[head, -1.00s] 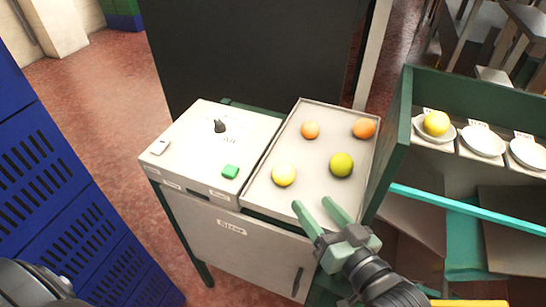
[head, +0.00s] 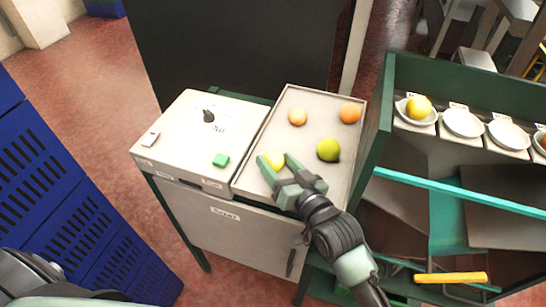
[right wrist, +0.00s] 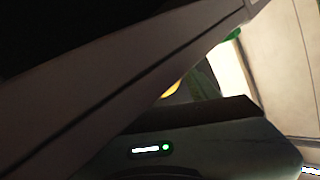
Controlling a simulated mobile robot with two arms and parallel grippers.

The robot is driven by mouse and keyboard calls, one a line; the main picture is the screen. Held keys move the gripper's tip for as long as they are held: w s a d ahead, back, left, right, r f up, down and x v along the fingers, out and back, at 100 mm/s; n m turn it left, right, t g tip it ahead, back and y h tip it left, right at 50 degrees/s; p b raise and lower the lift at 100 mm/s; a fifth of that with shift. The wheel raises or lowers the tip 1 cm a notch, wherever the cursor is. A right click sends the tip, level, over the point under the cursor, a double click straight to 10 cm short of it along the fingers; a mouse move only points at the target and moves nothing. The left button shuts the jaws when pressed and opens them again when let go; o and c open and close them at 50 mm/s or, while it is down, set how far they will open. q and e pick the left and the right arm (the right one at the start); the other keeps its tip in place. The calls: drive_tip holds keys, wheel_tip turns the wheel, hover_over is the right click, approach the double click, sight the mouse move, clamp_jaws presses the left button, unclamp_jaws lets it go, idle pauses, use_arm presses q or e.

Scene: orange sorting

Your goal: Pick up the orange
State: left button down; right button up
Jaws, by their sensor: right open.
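Two oranges lie on the grey tray (head: 320,100): one orange (head: 297,117) at the back left and another orange (head: 349,114) at the back right. A yellow-green fruit (head: 328,150) lies nearer, at the right. A pale yellow fruit (head: 278,160) at the front left is partly hidden by my right gripper (head: 274,159). That gripper is open over the tray's front left, its fingertips at the yellow fruit in the picture; I cannot tell whether they touch. The right wrist view is dark and mostly blocked, with a small yellow-orange patch (right wrist: 171,89). My left gripper is out of view.
Left of the tray is a white panel (head: 185,130) with a black knob (head: 208,116) and green button (head: 220,160). A green-framed rack (head: 440,75) at right holds white dishes, one with a yellow fruit (head: 419,107). Blue crates (head: 50,190) stand at left.

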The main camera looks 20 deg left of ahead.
drive_tip(key=shift+w+a, duration=0.15)
drive_tip(key=shift+a, duration=0.05)
drive_tip(key=c, duration=1.2)
